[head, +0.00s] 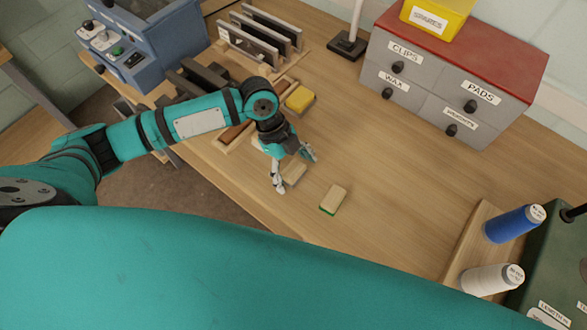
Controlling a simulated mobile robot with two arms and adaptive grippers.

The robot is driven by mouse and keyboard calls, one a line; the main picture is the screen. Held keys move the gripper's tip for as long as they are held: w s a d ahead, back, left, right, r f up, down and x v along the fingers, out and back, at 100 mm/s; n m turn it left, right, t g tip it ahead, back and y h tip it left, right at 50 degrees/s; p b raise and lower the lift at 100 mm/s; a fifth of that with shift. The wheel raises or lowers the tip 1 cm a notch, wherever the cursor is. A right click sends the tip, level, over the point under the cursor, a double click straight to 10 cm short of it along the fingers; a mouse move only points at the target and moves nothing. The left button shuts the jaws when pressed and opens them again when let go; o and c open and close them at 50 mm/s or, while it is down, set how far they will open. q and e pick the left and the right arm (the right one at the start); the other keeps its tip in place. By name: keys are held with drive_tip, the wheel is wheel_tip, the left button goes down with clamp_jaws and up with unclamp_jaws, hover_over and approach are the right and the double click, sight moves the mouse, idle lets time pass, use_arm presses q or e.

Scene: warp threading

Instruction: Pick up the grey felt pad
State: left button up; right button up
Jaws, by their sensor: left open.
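My left gripper (296,172) is open, low over the front part of the wooden workbench. A small tan block (294,174) lies between its two spread fingers. The fingers partly cover this block, and I cannot tell whether they touch it. No grey felt face shows on it, so I cannot tell for sure that it is the grey felt pad. A similar tan block with a green underside (334,199) lies just to the right, apart from the gripper. My right gripper is not in view.
A yellow-topped block (299,98) sits in a wooden tray behind the gripper. A grey drawer cabinet (440,90) with a red top stands at the back. The bench middle is clear.

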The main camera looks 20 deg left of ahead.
sight(298, 172)
use_arm(q)
drive_tip(key=c, duration=1.3)
drive_tip(key=shift+o, duration=0.2)
drive_tip(key=shift+r, duration=0.15)
drive_tip(key=shift+r+b, duration=0.35)
drive_tip(key=shift+r, duration=0.25)
wheel_tip(298, 172, up, 2)
drive_tip(key=shift+r+b, duration=0.1)
drive_tip(key=shift+b, duration=0.3)
drive_tip(key=s+d+r+b, duration=0.1)
drive_tip(key=s+d+b, duration=0.1)
drive_tip(key=s, duration=1.4)
drive_tip(key=shift+r+b, duration=0.15)
drive_tip(key=shift+b, duration=0.25)
drive_tip(key=o, duration=0.5)
drive_tip(key=c, duration=0.4)
